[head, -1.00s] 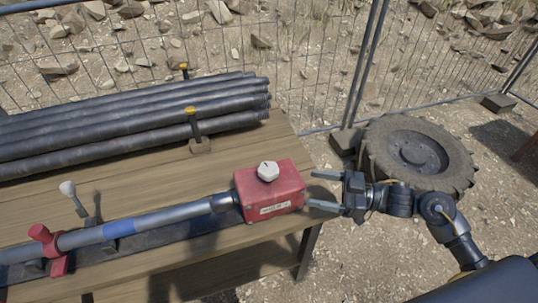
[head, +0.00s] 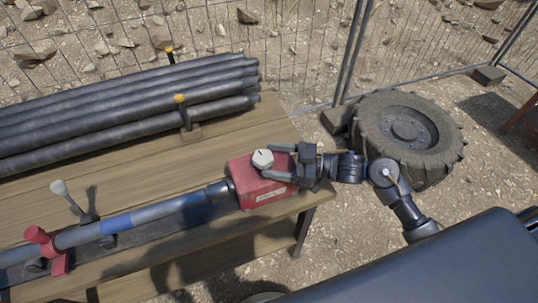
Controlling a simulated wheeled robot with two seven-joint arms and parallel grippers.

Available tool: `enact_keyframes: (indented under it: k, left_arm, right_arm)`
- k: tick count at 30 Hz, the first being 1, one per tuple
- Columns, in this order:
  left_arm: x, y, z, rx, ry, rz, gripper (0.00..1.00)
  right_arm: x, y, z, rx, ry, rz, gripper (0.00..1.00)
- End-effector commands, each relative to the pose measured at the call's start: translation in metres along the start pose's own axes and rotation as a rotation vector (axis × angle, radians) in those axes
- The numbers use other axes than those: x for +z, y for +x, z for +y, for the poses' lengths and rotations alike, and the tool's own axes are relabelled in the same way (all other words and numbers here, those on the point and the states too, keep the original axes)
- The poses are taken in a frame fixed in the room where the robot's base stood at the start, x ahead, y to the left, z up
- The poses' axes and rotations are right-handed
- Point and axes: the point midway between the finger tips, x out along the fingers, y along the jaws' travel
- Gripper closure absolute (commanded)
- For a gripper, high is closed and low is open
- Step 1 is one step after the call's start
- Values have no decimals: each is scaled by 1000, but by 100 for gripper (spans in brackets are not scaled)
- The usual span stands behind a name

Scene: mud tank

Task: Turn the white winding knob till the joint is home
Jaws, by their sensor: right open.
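The white winding knob (head: 263,159) sits on top of a red box (head: 247,186) at the right end of a long pipe on the wooden table. The knob is faceted with a dark mark on its top. The grey pipe (head: 165,213) with a blue band (head: 116,223) runs left from the box. My right gripper (head: 274,162) is open, coming from the right, with its fingertips at the knob's right side. Whether the fingers touch the knob I cannot tell. My left gripper is not in view.
Several dark pipes (head: 130,112) lie at the table's back, held by yellow-topped posts (head: 181,100). A red clamp (head: 41,239) and a white-knobbed lever (head: 66,195) stand at the left. A wire fence (head: 300,60) and a big tyre (head: 407,137) are beyond the table.

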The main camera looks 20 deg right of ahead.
Motion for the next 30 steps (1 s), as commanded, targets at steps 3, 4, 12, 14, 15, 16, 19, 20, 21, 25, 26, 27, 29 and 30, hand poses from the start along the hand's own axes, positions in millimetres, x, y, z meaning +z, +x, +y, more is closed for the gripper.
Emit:
enact_keyframes:
  k: [3,4,12,14,15,16,19,20,21,25,26,27,29,30]
  left_arm:
    - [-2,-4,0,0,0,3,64]
    - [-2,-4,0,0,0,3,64]
    - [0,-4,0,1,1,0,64]
    - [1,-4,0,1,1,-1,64]
    - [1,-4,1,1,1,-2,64]
    - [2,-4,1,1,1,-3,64]
    - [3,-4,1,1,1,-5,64]
    - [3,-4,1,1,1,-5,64]
    - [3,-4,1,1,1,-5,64]
    - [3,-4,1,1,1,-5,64]
    - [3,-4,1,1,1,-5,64]
    - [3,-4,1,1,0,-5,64]
    - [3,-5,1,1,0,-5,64]
    - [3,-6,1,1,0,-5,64]
  right_arm:
    - [-1,12,0,1,0,0,29]
    - [-1,14,0,0,0,1,29]
    - [0,18,0,0,-1,-1,29]
    - [0,18,0,0,-1,-1,29]
    - [0,18,0,0,-1,-1,30]
    - [0,18,0,0,-1,-1,34]
    - [0,18,0,0,-1,-1,48]
    - [0,18,0,0,-1,-1,51]
    - [0,18,0,0,-1,-1,57]
    - [0,18,0,0,-1,-1,74]
    - [0,18,0,0,-1,-1,74]
    - [0,18,0,1,0,-1,74]
    - [0,18,0,4,0,-1,74]
    - [0,18,-1,9,0,-1,74]
